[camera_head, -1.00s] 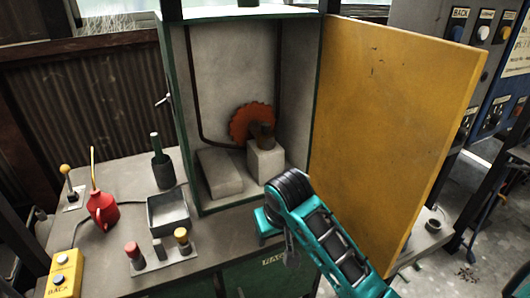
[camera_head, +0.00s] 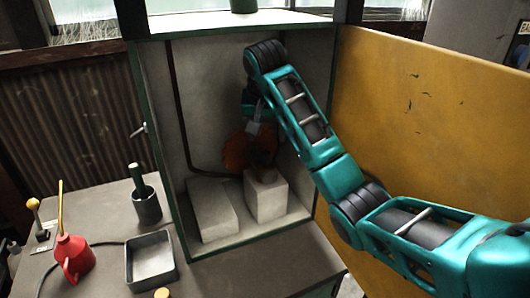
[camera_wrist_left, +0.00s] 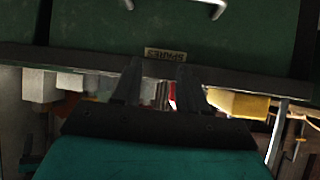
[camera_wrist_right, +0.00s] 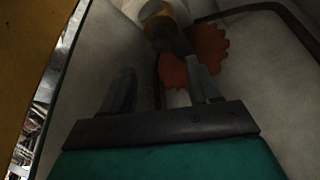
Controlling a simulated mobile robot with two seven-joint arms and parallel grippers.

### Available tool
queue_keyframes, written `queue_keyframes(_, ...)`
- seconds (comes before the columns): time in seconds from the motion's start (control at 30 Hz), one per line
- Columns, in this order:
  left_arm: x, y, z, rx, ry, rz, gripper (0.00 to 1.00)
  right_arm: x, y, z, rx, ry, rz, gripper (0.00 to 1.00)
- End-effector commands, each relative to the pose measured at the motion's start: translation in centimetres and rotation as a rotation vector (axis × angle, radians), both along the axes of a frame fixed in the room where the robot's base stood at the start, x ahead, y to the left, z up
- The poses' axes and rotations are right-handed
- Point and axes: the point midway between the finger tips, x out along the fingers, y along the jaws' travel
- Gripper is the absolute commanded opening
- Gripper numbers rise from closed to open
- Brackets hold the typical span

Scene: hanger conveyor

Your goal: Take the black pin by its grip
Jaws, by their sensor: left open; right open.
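I cannot make out the black pin for certain in any view now. In the head view, a yellow knob (camera_head: 162,293) on the bench just shows at the bottom edge; the rest of its plate is out of frame. A dark rod with a green top (camera_head: 136,176) stands in a black cup (camera_head: 147,207). My right gripper (camera_head: 253,130) is inside the cabinet, above the orange toothed wheel (camera_head: 235,155). The right wrist view shows this gripper (camera_wrist_right: 160,78) open and empty, facing the wheel (camera_wrist_right: 210,45). My left gripper (camera_wrist_left: 160,70) is open and empty in the left wrist view.
The green-framed cabinet (camera_head: 158,150) holds two pale blocks (camera_head: 212,207). Its yellow door (camera_head: 430,130) stands open at the right, behind my right arm. A grey tray (camera_head: 150,262) and a red oil can (camera_head: 72,257) stand on the bench.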

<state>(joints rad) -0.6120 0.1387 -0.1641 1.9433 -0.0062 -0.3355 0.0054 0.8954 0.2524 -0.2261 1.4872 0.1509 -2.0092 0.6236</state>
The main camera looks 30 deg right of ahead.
Motion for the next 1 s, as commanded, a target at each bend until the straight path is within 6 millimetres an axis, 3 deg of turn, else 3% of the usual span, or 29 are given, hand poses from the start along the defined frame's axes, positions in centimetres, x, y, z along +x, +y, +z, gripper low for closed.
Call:
queue_keyframes(0.6, -0.9, 0.2, -0.6, 0.005, 0.022, -0.001, 0.43, 2.1, -0.7, -6.7, -0.001, 0.002, 0.001, 0.61)
queue_keyframes(0.87, -0.9, 0.2, -0.6, 0.006, 0.021, -0.001, 0.43, 2.2, -0.8, -7.1, 0.000, -0.001, 0.001, 0.61)
queue_keyframes(1.0, -0.8, 0.2, -0.5, 0.006, 0.019, -0.001, 0.43, 2.2, -0.8, -7.1, 0.000, -0.001, 0.001, 0.51)
